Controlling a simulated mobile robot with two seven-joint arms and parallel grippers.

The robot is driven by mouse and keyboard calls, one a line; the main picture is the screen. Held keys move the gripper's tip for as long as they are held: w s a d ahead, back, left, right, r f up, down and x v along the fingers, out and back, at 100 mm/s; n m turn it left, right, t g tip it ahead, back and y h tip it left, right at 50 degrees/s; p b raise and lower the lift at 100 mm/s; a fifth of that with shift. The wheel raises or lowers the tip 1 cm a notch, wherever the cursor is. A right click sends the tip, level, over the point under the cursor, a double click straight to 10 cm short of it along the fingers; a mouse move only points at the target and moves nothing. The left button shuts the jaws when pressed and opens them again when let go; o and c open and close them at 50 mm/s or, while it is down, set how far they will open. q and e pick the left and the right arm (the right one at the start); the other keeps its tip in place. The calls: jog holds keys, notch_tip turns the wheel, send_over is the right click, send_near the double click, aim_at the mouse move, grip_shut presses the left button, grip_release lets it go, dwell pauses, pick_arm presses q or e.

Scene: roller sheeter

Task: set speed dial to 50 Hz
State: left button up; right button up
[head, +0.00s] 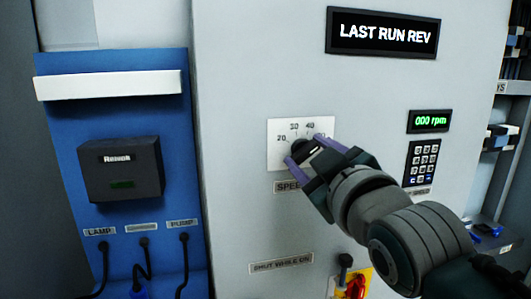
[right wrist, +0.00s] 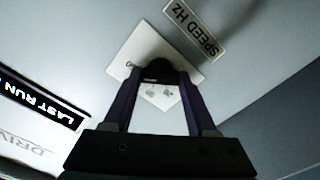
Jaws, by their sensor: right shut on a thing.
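The speed dial is a black knob (head: 299,146) on a white scale plate (head: 275,128) on the grey cabinet front. The marks 20, 30 and 40 are readable; the mark to their right is mostly hidden by my gripper. My right gripper (head: 308,152) has its purple fingers on both sides of the knob and is shut on it. In the right wrist view the knob (right wrist: 157,69) sits between the fingertips, against the plate (right wrist: 122,62). I cannot tell where the knob's pointer stands. My left gripper is not in view.
A "LAST RUN REV" display (head: 385,34) is above. A "000 rpm" readout (head: 430,121) and keypad (head: 422,162) are at the right. A blue panel (head: 60,130) with cables is at the left.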

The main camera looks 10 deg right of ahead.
jog(key=shift+m, duration=0.5)
jog(key=o, duration=1.4)
jog(key=shift+c, duration=0.2)
jog(key=s+b, duration=0.2)
jog(key=s, duration=0.8)
jog(key=shift+d+b, duration=0.15)
jog(key=shift+b, duration=0.2)
